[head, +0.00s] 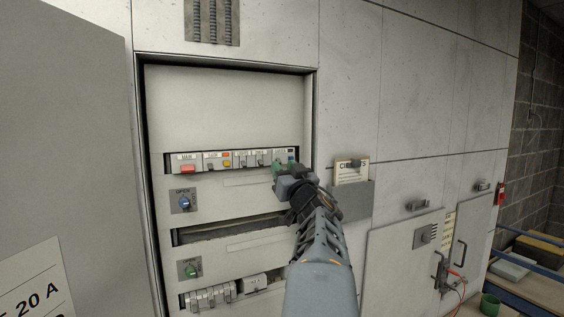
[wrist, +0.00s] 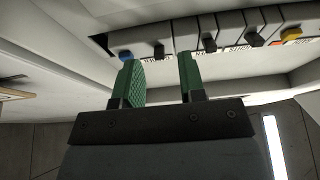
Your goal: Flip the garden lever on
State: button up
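A row of breaker levers (head: 238,160) sits in the upper slot of the open panel. In the wrist view the row has a blue lever (wrist: 125,55), several black levers (wrist: 209,44) and a yellow one (wrist: 291,35). My gripper (head: 284,168) is at the right end of the row. In the wrist view its green fingers are apart and empty, with a black lever (wrist: 160,51) just beyond the gap between them. Contact is not visible.
The panel also has a blue knob (head: 184,203), a green knob (head: 192,269) and lower breakers (head: 210,297). A card holder (head: 352,197) is right of my gripper. A grey door (head: 62,130) stands open at the left. A blue-framed shelf (head: 530,290) is at the far right.

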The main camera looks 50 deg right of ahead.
jog(key=shift+x, duration=0.8)
jog(key=shift+c, duration=0.4)
grip_shut()
